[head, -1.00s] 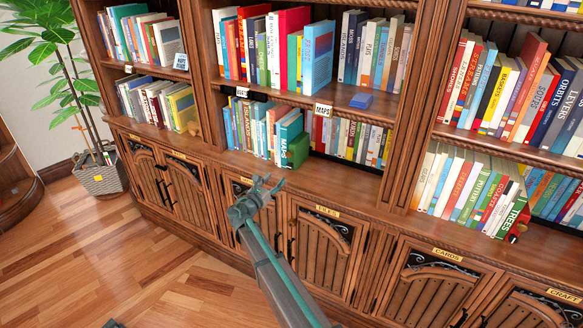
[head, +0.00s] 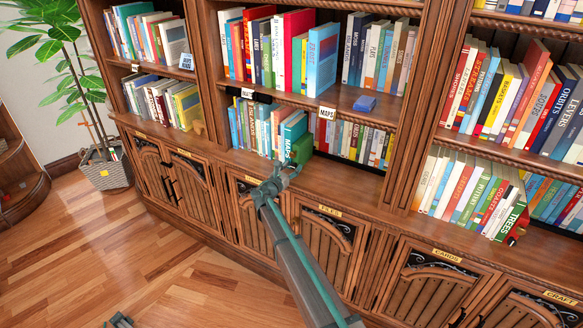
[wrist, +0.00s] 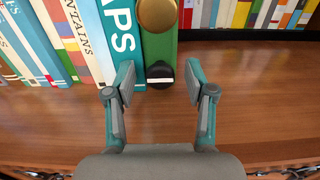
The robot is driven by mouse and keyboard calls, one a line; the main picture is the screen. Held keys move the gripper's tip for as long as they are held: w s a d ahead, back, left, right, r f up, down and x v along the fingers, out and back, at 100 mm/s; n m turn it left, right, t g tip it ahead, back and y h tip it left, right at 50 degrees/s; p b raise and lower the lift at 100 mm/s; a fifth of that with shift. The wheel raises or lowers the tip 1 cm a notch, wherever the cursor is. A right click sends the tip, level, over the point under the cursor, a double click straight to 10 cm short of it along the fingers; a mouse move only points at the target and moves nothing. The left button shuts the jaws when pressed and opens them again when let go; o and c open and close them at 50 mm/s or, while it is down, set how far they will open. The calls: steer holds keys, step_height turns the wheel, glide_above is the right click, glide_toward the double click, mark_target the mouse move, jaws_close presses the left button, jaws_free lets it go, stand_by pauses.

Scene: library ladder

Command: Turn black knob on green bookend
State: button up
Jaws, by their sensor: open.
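The green bookend (head: 303,148) stands on the shelf at the right end of a row of books, against a teal MAPS book. In the wrist view the green bookend (wrist: 159,48) shows a round brass knob (wrist: 157,13) at the top and the black knob (wrist: 160,70) low down, with a white mark below it. My gripper (head: 284,168) is just in front of the bookend. In the wrist view its two fingers are open, one to each side of the black knob and apart from it. In the head view the knobs are hidden.
The MAPS book (wrist: 118,35) stands close beside the left finger. The bare wooden shelf (wrist: 250,95) is clear to the right. Cabinet doors (head: 322,250) are below, and a blue box (head: 364,104) lies on the shelf above.

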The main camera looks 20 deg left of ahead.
jaws_close()
